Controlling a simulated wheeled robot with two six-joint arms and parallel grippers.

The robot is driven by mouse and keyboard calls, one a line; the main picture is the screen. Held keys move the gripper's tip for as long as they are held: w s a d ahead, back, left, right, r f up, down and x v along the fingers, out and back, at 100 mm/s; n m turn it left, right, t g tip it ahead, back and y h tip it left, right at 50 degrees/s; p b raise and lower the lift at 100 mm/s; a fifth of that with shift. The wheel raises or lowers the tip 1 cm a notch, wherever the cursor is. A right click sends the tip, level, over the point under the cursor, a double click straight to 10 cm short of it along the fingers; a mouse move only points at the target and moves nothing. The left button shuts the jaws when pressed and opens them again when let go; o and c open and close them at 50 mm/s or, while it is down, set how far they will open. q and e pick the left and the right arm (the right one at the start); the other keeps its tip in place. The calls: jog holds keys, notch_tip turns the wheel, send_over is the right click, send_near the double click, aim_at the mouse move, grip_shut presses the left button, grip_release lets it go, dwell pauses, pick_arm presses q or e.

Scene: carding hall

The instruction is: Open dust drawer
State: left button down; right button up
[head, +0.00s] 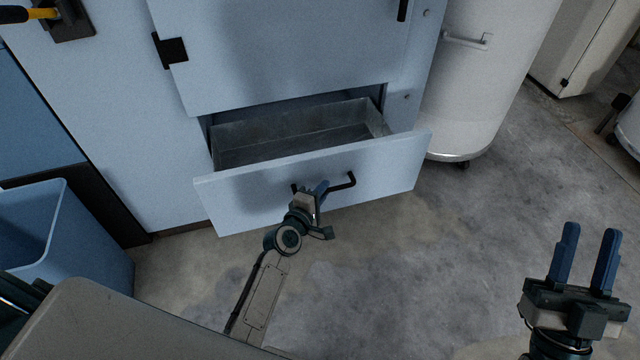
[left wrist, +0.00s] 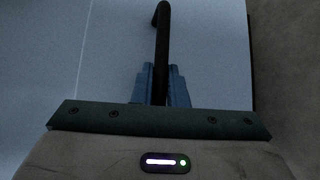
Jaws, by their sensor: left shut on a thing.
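The dust drawer (head: 390,170) is pulled part way out of the light blue machine. Its grey metal inside (head: 300,128) shows and looks empty. A black bar handle (head: 342,183) is fixed to the drawer front. My left gripper (head: 316,190) is shut on the handle near its left part, and its fingers hide some of it. In the left wrist view the handle (left wrist: 162,40) runs up from between the blue fingers (left wrist: 163,84). My right gripper (head: 583,255) is open and empty above the floor at the right, away from the drawer.
A blue bin (head: 95,250) stands on the floor at the left. A white cylindrical container (head: 485,80) with a side handle stands right of the machine. A closed panel (head: 280,50) is above the drawer. The concrete floor in front and right is clear.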

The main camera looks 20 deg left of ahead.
pick_arm(q)
jog(key=shift+s+d, duration=0.6)
jog(key=shift+s, duration=0.3)
pick_arm(e)
jog(key=shift+f, duration=0.25)
pick_arm(q)
jog(key=c, duration=1.5)
grip_release()
jog(key=shift+o, duration=0.2)
pick_arm(e)
jog(key=shift+d, duration=0.1)
